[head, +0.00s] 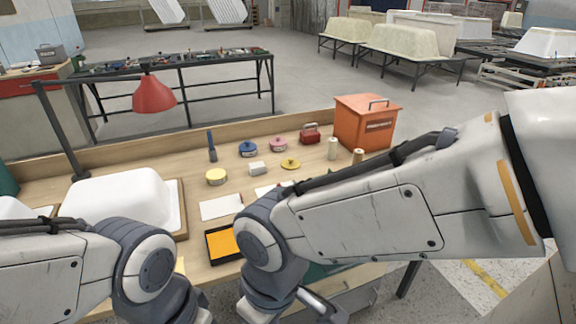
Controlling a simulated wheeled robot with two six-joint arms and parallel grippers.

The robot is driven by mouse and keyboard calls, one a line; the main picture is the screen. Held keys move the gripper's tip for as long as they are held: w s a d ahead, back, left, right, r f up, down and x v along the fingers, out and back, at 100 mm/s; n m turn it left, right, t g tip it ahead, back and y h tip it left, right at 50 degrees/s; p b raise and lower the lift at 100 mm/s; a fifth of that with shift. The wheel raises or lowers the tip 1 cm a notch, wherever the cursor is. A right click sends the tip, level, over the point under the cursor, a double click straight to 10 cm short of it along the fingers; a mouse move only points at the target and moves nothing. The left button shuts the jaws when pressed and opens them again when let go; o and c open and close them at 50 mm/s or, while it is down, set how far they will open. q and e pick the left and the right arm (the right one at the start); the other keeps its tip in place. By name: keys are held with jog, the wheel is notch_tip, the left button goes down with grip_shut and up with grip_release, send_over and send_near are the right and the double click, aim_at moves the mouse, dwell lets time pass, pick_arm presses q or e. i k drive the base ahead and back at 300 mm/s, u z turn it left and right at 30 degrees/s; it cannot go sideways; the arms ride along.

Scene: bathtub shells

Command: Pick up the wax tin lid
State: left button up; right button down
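A flat yellow lid with a small knob (291,164) lies on the wooden workbench (140,158), right of the middle. A round yellow tin (216,177) with a pale top stands to its left; whether that top is open I cannot tell. A blue tin (248,149) and a pink tin (279,144) stand behind the lid. My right arm reaches in from the right, its wrist well in front of the lid; only part of the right gripper (318,304) shows at the bottom edge. My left arm's wrist is at the lower left, its fingers below the picture. Neither arm touches the lid.
A white tub shell (120,200) and a red lamp (153,95) stand on the left. A white block (257,168), white sheet (221,207) and black tray with orange inside (214,258) lie in front. An orange box (365,122) and two spools (332,149) stand right.

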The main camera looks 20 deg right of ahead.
aim_at(290, 164)
jog(key=u, duration=0.05)
jog(key=k, duration=0.5)
jog(key=z, duration=0.65)
jog(key=i, duration=1.25)
jog(key=u, duration=0.75)
